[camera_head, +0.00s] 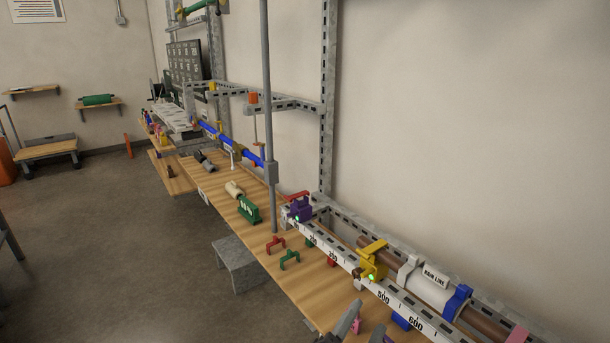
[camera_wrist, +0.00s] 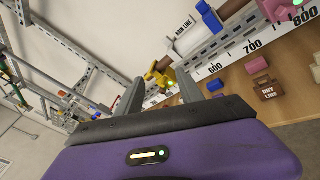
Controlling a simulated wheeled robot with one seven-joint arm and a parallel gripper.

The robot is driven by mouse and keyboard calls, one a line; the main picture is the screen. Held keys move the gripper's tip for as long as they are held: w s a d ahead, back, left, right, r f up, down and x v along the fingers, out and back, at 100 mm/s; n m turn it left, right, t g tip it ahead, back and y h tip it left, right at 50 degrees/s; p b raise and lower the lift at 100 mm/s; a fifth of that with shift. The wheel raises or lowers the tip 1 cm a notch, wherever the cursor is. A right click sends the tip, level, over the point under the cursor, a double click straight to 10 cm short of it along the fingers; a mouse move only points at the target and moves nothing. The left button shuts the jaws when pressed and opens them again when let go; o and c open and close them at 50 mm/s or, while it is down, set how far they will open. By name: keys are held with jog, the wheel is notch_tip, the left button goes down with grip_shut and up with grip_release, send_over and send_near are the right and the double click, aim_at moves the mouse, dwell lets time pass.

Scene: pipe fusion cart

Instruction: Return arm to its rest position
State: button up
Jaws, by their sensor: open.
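My gripper (camera_head: 364,326) shows only as grey fingertips at the bottom edge of the head view, over the front edge of the wooden bench (camera_head: 228,203). In the wrist view my gripper (camera_wrist: 162,95) has its two grey fingers apart, with nothing seen between them but the background. The purple gripper body fills the lower part of that view. The rail with its numbered scale (camera_head: 400,298) and the yellow clamp (camera_head: 371,262) lie beyond the fingers. The rest of my arm is hidden.
A purple clamp (camera_head: 300,208) is farther left. Red (camera_head: 275,244) and green (camera_head: 289,260) brackets stand on the bench. A grey upright post (camera_head: 268,120) rises there. Open floor (camera_head: 110,240) lies left.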

jog(key=s+a+f+m+y, duration=0.4)
jog(key=s+f+m+y, duration=0.5)
jog(key=s+y, duration=0.2)
jog(key=s+d+r+m+h, duration=0.1)
jog(key=s+d+m, duration=0.6)
jog(key=s, duration=0.6)
jog(key=s+d+r+m+h, duration=0.1)
jog(key=s+d+m, duration=0.5)
jog(key=s, duration=0.7)
jog(key=shift+d+r+m, duration=0.35)
jog(key=shift+r+m, duration=0.05)
jog(key=shift+r, duration=0.1)
